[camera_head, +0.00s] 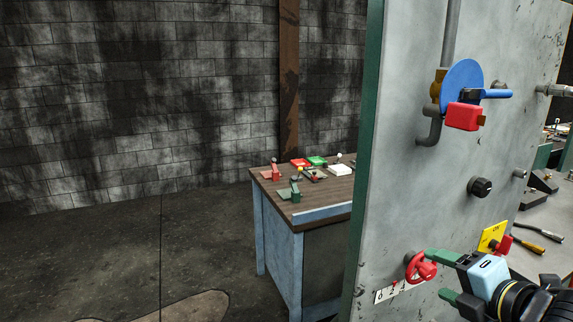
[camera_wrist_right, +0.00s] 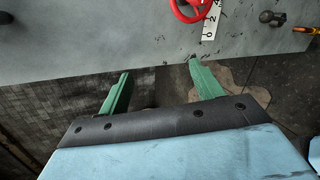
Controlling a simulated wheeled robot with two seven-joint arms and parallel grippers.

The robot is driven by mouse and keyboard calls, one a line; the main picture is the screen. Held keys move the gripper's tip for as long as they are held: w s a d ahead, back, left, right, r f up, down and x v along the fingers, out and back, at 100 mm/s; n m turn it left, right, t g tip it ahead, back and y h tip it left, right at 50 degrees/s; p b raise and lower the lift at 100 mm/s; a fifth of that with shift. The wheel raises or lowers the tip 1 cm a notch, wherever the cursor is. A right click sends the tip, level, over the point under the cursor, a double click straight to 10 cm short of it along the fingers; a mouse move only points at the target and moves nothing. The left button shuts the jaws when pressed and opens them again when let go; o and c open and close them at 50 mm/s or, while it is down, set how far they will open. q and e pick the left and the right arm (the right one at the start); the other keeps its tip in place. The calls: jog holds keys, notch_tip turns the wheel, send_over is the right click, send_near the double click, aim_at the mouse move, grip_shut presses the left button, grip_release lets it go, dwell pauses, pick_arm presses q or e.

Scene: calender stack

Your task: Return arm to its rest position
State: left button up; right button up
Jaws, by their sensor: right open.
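My right gripper (camera_head: 435,273) is at the lower right of the head view, with a light blue body and two green fingers. The fingers are spread apart with nothing between them. In the right wrist view the open fingers (camera_wrist_right: 159,68) point toward the lower part of the grey panel. A red handwheel (camera_head: 422,270) on the panel is close to the upper finger in the head view. In the right wrist view the handwheel (camera_wrist_right: 191,9) is beyond the fingertips, apart from them. My left gripper is not in view.
The grey panel (camera_head: 420,190) fills the right side. It carries a blue disc valve (camera_head: 460,82) with a red block (camera_head: 464,116), a black knob (camera_head: 480,186) and a yellow tag (camera_head: 492,237). The floor at left is clear.

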jog(key=s+a+f+m+g+h, duration=0.25)
jog(key=s+f+m+g, duration=0.25)
jog(key=s+f+m, duration=0.75)
jog(key=s+a+f+m+g+h, duration=0.1)
jog(key=s+a+f+m+g, duration=0.3)
jog(key=s+f+m, duration=0.85)
notch_tip(320, 180, down, 31)
jog(key=s+d+n+g+b, duration=0.1)
jog(key=d+n+g+b, duration=0.1)
jog(key=b, duration=0.2)
jog(key=s+d+f+g+b, duration=0.1)
jog(key=s+d+f+b, duration=0.1)
jog(key=s+f, duration=1.3)
jog(key=shift+s+d+f+n+b, duration=0.2)
jog(key=shift+s+n+b, duration=0.15)
jog(key=shift+b, duration=0.25)
